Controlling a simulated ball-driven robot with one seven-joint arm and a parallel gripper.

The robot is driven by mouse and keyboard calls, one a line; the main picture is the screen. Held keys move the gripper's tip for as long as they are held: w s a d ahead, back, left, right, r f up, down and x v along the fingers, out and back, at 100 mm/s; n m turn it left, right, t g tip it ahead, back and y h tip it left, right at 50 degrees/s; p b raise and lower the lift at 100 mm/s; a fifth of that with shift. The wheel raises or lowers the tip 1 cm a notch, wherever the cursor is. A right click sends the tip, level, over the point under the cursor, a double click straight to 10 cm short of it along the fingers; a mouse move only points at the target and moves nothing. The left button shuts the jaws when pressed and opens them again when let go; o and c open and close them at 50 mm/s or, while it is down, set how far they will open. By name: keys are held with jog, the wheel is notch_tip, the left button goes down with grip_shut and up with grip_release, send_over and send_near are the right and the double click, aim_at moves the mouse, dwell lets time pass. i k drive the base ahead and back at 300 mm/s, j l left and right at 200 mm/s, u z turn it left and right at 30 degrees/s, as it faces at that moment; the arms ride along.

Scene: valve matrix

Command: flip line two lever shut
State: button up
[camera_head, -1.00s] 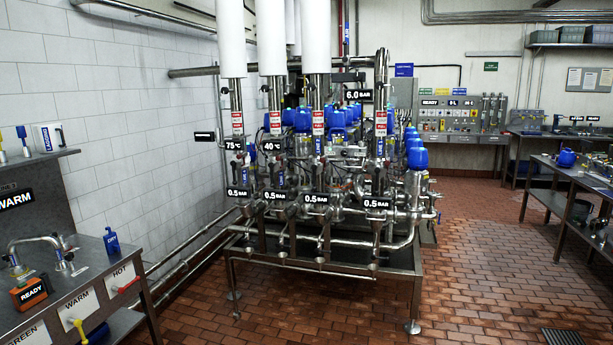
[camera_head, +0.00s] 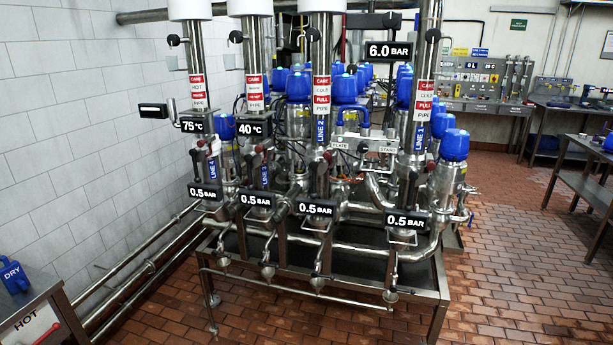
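The valve matrix stands ahead on a steel frame (camera_head: 330,281). Its upright pipes carry blue labels. The line 2 label (camera_head: 321,131) is on the pipe third from the left, under a red and white sign (camera_head: 321,95). Below it hangs a 0.5 bar display (camera_head: 316,208). A small handle (camera_head: 317,226) shows just under that display, too small to tell its position. Near the foot of this line is another small fitting (camera_head: 317,282). Line 4 (camera_head: 213,169), line 3 (camera_head: 264,175) and line 1 (camera_head: 419,139) stand beside it. My gripper is not in view.
A bench (camera_head: 40,312) with a blue dry bottle (camera_head: 14,276) is at the lower left. A white tiled wall (camera_head: 75,130) and low pipes run along the left. Open brick floor (camera_head: 510,240) lies to the right, with a table (camera_head: 585,180) at the far right.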

aim_at(313, 163)
jog(key=i, duration=1.2)
jog(key=i+l+u, duration=0.1)
jog(key=i, duration=1.05)
